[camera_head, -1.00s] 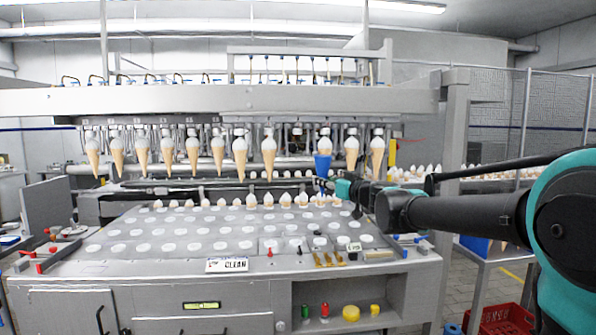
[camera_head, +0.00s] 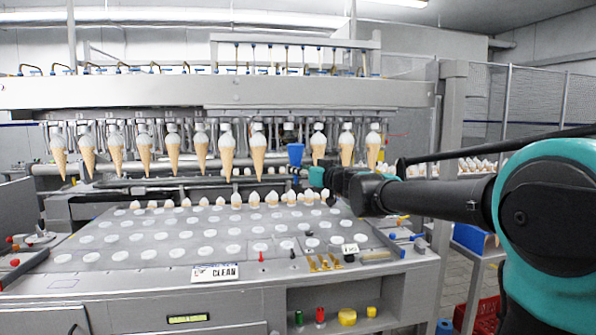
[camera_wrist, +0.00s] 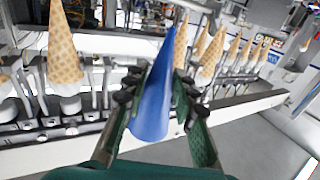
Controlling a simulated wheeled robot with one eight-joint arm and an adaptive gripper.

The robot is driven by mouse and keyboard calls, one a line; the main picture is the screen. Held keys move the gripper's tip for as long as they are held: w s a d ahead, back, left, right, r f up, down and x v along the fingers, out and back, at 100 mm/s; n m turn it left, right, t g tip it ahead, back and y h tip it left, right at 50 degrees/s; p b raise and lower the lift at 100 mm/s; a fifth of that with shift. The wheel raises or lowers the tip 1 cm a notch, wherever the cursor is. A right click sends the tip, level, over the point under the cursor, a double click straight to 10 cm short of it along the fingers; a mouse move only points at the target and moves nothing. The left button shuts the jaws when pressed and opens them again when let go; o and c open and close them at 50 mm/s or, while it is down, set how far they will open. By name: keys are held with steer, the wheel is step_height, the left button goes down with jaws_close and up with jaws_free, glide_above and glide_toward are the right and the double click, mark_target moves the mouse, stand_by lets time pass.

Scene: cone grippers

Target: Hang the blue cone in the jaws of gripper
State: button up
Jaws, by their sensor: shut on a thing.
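A plain blue cone (camera_head: 295,154) is held upright, wide end up, in my gripper (camera_head: 308,174). It also shows in the wrist view (camera_wrist: 153,105), where my gripper (camera_wrist: 155,92) has green fingers shut on both sides of it. That view is upside down, so the cone's tip points up there. The cone is in front of the gap in the row of hanging cones, between one brown cone (camera_head: 258,153) on the left and another (camera_head: 318,149) on the right. The machine's jaws (camera_head: 289,129) at the gap show above the cone. Whether it touches them I cannot tell.
Several brown cones with white tops hang in a row from the machine's crossbeam (camera_head: 130,93). Below is a grey plate (camera_head: 190,222) with white discs and a row of small white-topped pieces. A mesh fence (camera_head: 530,105) stands at the right.

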steer(key=shift+w+a, duration=0.25)
steer(key=shift+w, duration=0.65)
steer(key=shift+w+a, duration=0.25)
steer(key=shift+w, duration=0.7)
steer(key=shift+w+a, duration=0.25)
steer(key=shift+w, duration=0.65)
steer(key=shift+w+a, duration=0.15)
steer(key=shift+w, duration=0.3)
steer(key=shift+w+a, duration=0.2)
steer(key=shift+w, duration=0.4)
steer(key=shift+w+a, duration=0.15)
steer(key=shift+w, duration=0.45)
steer(key=shift+w, duration=0.15)
steer(key=shift+w+a, duration=0.3)
steer(key=shift+w, duration=0.6)
steer(key=shift+w+a, duration=0.25)
steer(key=shift+w, duration=0.65)
steer(key=shift+f, duration=0.6)
steer(key=o, duration=1.3)
steer(key=shift+o, duration=0.2)
